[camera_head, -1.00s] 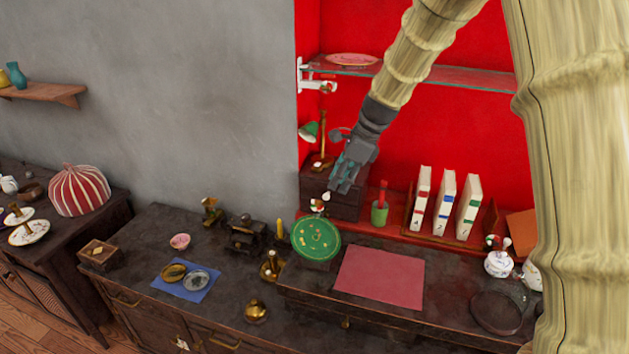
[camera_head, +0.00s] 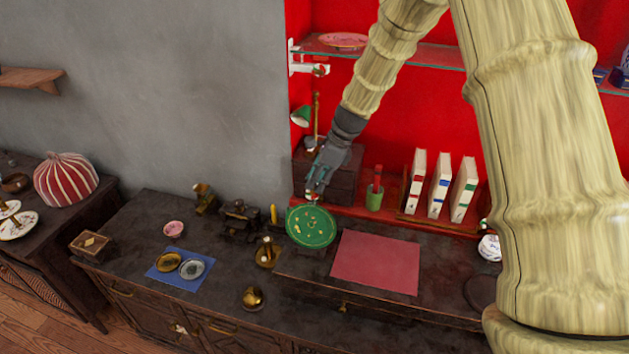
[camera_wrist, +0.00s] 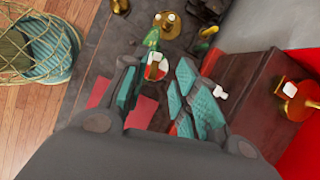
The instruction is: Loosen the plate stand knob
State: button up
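The green plate (camera_head: 311,227) with gold spots stands tilted on the dark cabinet top in the head view. A small white-and-red knob (camera_wrist: 156,68) shows at its upper edge in the wrist view, where the plate (camera_wrist: 152,40) is seen nearly edge-on. My gripper (camera_head: 316,190) is just above the plate's top edge in the head view and hides most of the knob there. In the wrist view my gripper (camera_wrist: 157,78) is open, with teal finger pads on both sides of the knob. I cannot tell whether either pad touches it.
A dark wooden box (camera_head: 337,178) stands close behind my gripper. A green cup (camera_head: 374,199) and several books (camera_head: 440,185) are to the right. A brass piece (camera_head: 267,252) stands left of the plate. A pink mat (camera_head: 376,262) lies bare to its right.

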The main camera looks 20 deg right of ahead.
jog(key=shift+s+a+f, duration=0.2)
jog(key=shift+s+f, duration=0.05)
jog(key=shift+s, duration=0.2)
jog(key=shift+f, duration=0.15)
jog(key=shift+w+a+f, duration=0.1)
jog(key=shift+w+f, duration=0.3)
jog(key=shift+f, duration=0.05)
jog(key=shift+s+r, duration=0.2)
jog(key=shift+s, duration=0.05)
jog(key=shift+c, duration=1)
grip_shut()
